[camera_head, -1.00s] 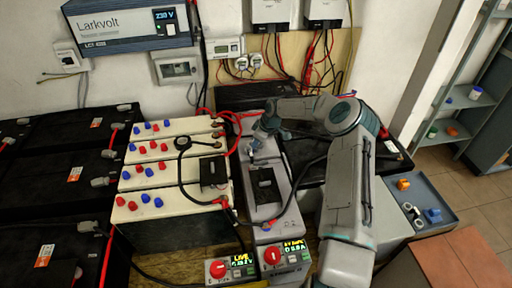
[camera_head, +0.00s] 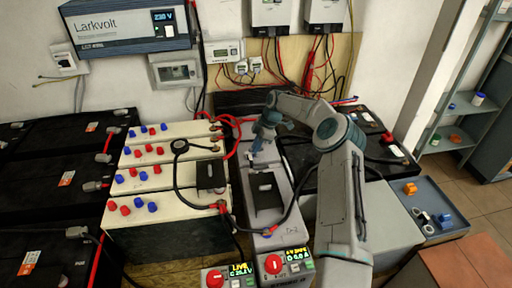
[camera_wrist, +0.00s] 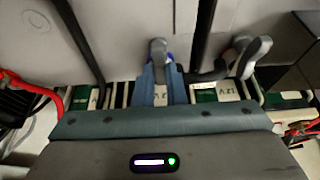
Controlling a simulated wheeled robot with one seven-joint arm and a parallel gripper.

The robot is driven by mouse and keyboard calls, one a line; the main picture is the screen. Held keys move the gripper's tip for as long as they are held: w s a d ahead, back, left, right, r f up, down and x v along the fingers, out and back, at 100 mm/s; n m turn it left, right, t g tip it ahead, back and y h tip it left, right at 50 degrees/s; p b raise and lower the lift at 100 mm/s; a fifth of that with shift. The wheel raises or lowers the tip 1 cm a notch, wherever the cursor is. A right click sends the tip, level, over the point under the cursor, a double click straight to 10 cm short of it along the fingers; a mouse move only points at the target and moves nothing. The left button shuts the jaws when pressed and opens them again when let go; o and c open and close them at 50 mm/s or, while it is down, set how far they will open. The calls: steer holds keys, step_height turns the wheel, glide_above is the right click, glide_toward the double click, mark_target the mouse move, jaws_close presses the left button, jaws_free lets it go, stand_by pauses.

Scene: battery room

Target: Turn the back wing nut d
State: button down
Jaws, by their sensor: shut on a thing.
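My gripper (camera_head: 262,146) is at the back end of the grey battery case (camera_head: 283,205) in the middle of the head view. In the wrist view, the blue-grey fingers (camera_wrist: 162,85) are close together and shut on a small grey wing nut (camera_wrist: 158,48) with a bit of blue beside it. In the head view the arm and fingers hide the nut, and its letter cannot be read. A second grey fitting (camera_wrist: 250,56) with a black cable stands to the right in the wrist view, apart from the fingers.
Cream batteries (camera_head: 150,218) with red and blue caps stand left of the grey case. A black cable (camera_head: 277,228) loops across its front. Two control boxes with red knobs (camera_head: 274,264) stand in front. A blue-grey tray (camera_head: 435,205) with loose parts is at right.

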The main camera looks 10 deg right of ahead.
steer(key=shift+d, duration=0.1)
stand_by(0.3)
steer(key=c, duration=1.5)
jaws_free()
steer(key=v, duration=1.3)
steer(key=shift+r, duration=0.4)
